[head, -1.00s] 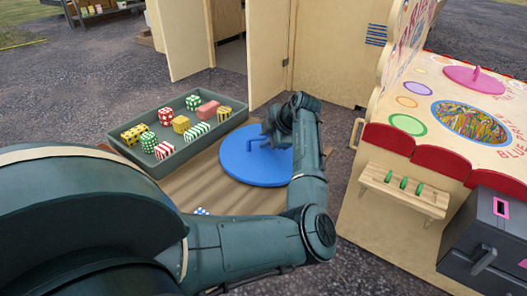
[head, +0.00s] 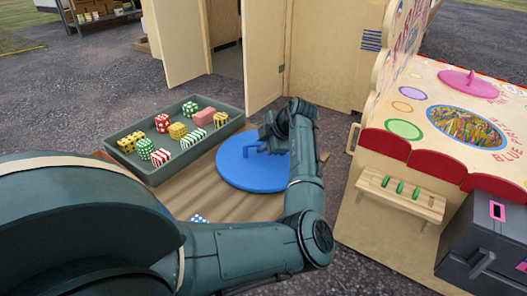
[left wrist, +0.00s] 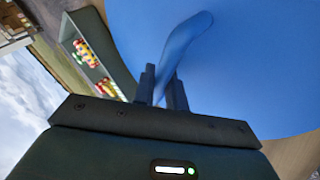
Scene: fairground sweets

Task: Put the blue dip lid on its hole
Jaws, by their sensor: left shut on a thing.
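The blue dip lid (head: 240,175) is a flat round disc with a raised bar handle. It lies flat at the wooden table, right of the tray; I cannot tell whether it touches the tabletop. My left gripper (head: 266,146) is over the lid, shut on its handle. In the left wrist view, the handle (left wrist: 187,42) rises between the two dark fingers (left wrist: 163,88) and the lid (left wrist: 255,65) fills the right side. The dip hole (head: 465,126) is an oval opening full of colourful strands in the stall counter, with "BLUE" lettering beside it. My right gripper is out of view.
A grey-green tray (head: 157,180) of patterned blocks stands left of the lid on the wooden table (head: 190,194). The stall counter has a pink lid (head: 455,79), red scalloped edging (head: 437,161) and a small shelf (head: 404,197). A dark box (head: 480,248) stands at right.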

